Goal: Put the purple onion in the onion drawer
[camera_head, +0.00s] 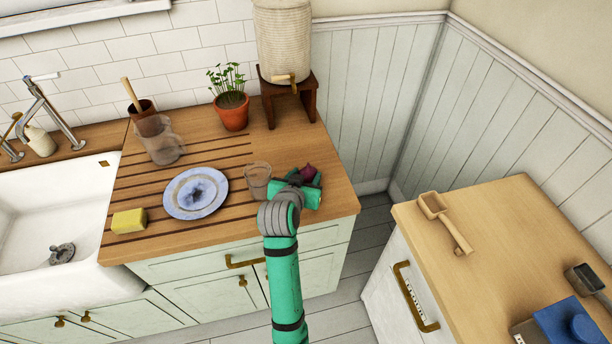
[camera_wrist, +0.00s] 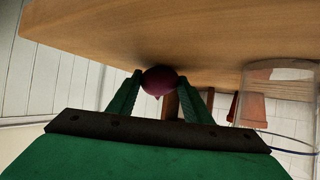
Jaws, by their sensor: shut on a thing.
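The purple onion (camera_head: 308,173) is at the right end of the wooden counter, partly hidden by my gripper (camera_head: 302,180). In the wrist view the onion (camera_wrist: 160,80) sits between the two green fingers of my gripper (camera_wrist: 159,84), which are shut on it. The onion is close to the counter surface; I cannot tell whether it touches. A cabinet at the lower right has a drawer front (camera_head: 408,305) with a brass handle and a pale marked plate too small to read. It looks shut.
A clear glass (camera_head: 258,182) stands just left of my gripper. A blue-patterned plate (camera_head: 196,193), yellow sponge (camera_head: 129,220) and potted plant (camera_head: 231,108) share the counter. A wooden scoop (camera_head: 445,222) lies on the right cabinet top. A floor gap separates the units.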

